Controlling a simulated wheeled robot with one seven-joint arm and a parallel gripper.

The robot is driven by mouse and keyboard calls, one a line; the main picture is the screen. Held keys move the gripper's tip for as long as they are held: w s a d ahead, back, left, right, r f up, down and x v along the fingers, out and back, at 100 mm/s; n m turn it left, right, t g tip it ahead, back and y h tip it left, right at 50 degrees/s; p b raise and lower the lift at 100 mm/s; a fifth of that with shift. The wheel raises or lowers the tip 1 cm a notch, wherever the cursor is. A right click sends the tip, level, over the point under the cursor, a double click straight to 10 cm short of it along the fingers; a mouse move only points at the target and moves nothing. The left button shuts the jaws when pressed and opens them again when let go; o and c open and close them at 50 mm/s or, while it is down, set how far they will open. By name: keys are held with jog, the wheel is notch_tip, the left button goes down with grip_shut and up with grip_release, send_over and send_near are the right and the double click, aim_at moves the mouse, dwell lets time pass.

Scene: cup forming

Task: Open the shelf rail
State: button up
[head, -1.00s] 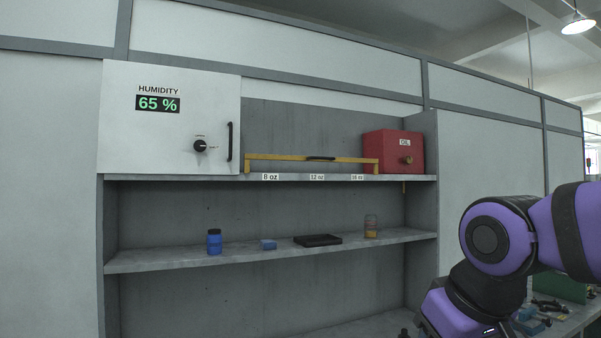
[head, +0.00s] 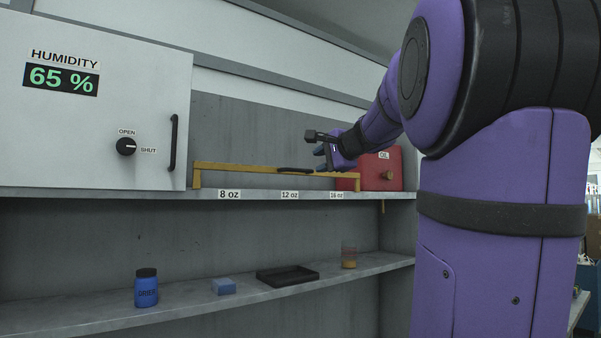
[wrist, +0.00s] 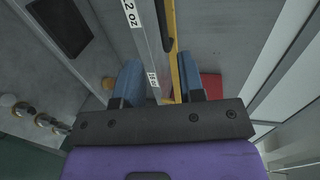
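The yellow shelf rail (head: 235,168) runs across the front of the upper shelf (head: 380,194), above the size labels. Its black handle (head: 295,170) sits near the middle. The rail is also seen edge-on in the wrist view (wrist: 174,65), with the black handle (wrist: 166,28) at the top. My gripper (head: 322,152) is just right of the handle, at about rail height or slightly above. In the wrist view my gripper (wrist: 160,75) has its blue fingers spread apart, with nothing held. The rail and shelf edge show between them. Contact cannot be told.
A white humidity cabinet (head: 90,140) with a knob stands left, a red box (head: 385,172) right behind my gripper.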

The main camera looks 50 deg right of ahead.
aim_at(303, 170)
jog(key=x, duration=1)
jog(key=shift+w+d+r, duration=0.2)
jog(key=shift+d, duration=0.2)
grip_shut()
